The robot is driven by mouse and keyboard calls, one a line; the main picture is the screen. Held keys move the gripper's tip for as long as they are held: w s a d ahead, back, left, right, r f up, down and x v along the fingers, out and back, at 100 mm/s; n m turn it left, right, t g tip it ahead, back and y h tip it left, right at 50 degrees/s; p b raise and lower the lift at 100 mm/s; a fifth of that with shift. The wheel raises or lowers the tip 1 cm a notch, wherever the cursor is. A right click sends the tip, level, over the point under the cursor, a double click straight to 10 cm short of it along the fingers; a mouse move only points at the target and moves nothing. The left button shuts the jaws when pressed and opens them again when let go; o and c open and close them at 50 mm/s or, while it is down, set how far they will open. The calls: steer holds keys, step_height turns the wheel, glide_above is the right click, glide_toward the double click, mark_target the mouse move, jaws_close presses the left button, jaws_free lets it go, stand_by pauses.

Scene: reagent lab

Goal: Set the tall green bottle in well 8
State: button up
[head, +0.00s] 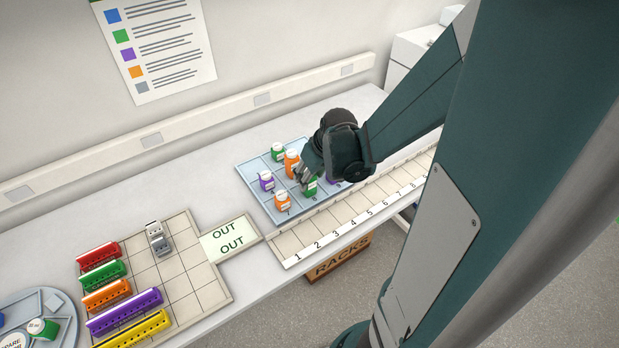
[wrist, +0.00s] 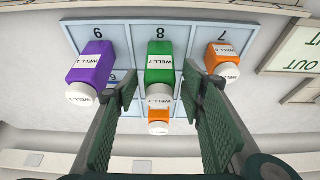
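A green bottle with a white cap (wrist: 160,68) stands upright in the blue tray (wrist: 128,32), in the cell marked 8 in the wrist view. It also shows in the head view (head: 311,188), partly hidden by my gripper (head: 305,176). In the wrist view my gripper (wrist: 160,75) is open, its fingers on either side of the green bottle with a visible gap on both sides. A shorter-looking second green bottle (head: 278,152) stands at the back of the tray. I cannot tell from here which is the taller.
Purple bottle (wrist: 92,70) and orange bottle (wrist: 222,60) flank the green one; another orange bottle (wrist: 159,120) is behind it. A numbered empty strip (head: 318,236) runs along the front. Coloured racks (head: 125,300) and a round carousel (head: 58,330) are at left.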

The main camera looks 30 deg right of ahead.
steer(key=p+v, duration=0.1)
steer(key=v, duration=0.8)
stand_by(0.3)
steer(key=shift+r, duration=0.1)
steer(key=shift+a+r, duration=0.1)
steer(key=shift+a, duration=0.05)
stand_by(0.4)
steer(key=s+a+r+t, duration=0.1)
steer(key=s+a+r, duration=0.3)
steer(key=a, duration=0.5)
steer(key=s+a+r+t, duration=0.1)
steer(key=s+a+r, duration=0.4)
steer(key=a+r, duration=0.2)
steer(key=a, duration=0.2)
steer(key=shift+a+r+t, duration=0.3)
steer(key=shift+a, duration=0.05)
steer(key=shift+s+f, duration=0.1)
